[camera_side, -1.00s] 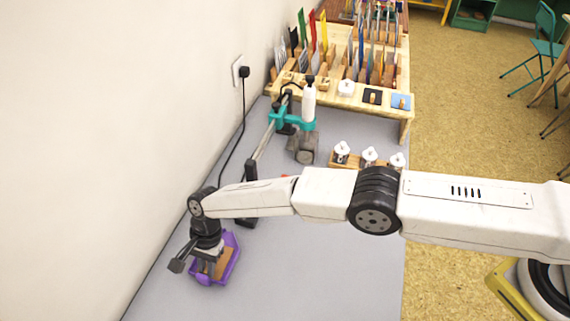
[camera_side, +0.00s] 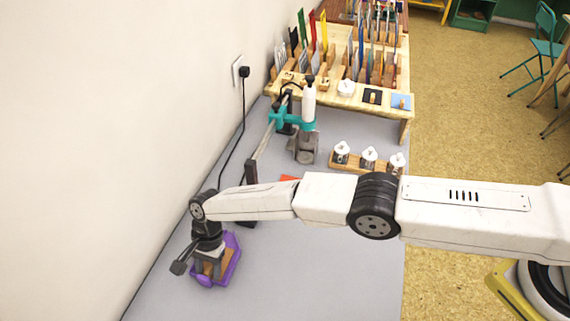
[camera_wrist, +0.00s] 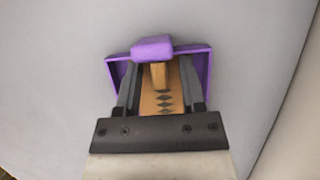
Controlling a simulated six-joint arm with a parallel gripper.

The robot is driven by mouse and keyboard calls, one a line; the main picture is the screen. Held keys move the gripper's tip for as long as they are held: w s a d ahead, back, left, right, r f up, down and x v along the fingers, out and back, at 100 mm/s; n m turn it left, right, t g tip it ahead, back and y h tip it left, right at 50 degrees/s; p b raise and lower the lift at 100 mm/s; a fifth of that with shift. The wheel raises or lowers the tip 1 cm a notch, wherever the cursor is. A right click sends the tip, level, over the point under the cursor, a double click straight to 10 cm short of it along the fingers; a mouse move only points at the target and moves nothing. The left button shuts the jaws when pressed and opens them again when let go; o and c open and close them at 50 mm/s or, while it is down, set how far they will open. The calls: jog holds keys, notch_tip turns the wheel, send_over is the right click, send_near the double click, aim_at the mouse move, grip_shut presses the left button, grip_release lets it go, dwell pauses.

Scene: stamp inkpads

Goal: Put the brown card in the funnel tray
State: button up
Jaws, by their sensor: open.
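The brown card (camera_wrist: 165,101), marked with dark diamonds, lies in the purple funnel tray (camera_wrist: 207,66). In the side view the tray (camera_side: 231,263) stands on the grey table, with part of the card (camera_side: 226,262) showing beside my gripper (camera_side: 209,272). My gripper (camera_wrist: 158,66) is open over the tray, its two grey fingers apart on either side of the card. A lighter brown strip stands out between the fingers, below the tray's purple spout (camera_wrist: 152,47). I cannot tell whether the fingers touch the card. My gripper's body hides the near end of the tray.
A white-topped stand with a teal clamp (camera_side: 292,120) is further back. Several white-knobbed stamps sit in a wooden rack (camera_side: 344,166) by my arm. A wooden organiser (camera_side: 405,117) fills the far end. The wall is close on the left; the table's front is clear.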

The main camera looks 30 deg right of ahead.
jog(key=shift+w+r, duration=0.1)
jog(key=shift+r, duration=0.5)
jog(key=v, duration=1.1)
jog(key=shift+r, duration=0.35)
jog(key=shift+w+d, duration=0.1)
jog(key=shift+d, duration=0.05)
jog(key=w+d+r+n+t, duration=0.1)
jog(key=d+r, duration=0.3)
jog(key=d, duration=0.4)
jog(key=d+r+n+t+h, duration=0.1)
jog(key=d+r+n, duration=0.15)
jog(key=d, duration=0.65)
jog(key=w+d+r+n+t, duration=0.15)
jog(key=d+r, duration=0.25)
jog(key=d, duration=0.4)
jog(key=s+d+r+n+t+h, duration=0.2)
jog(key=s+d+n, duration=0.2)
jog(key=s+d, duration=1.4)
jog(key=shift+s+r, duration=0.25)
jog(key=shift+s, duration=0.45)
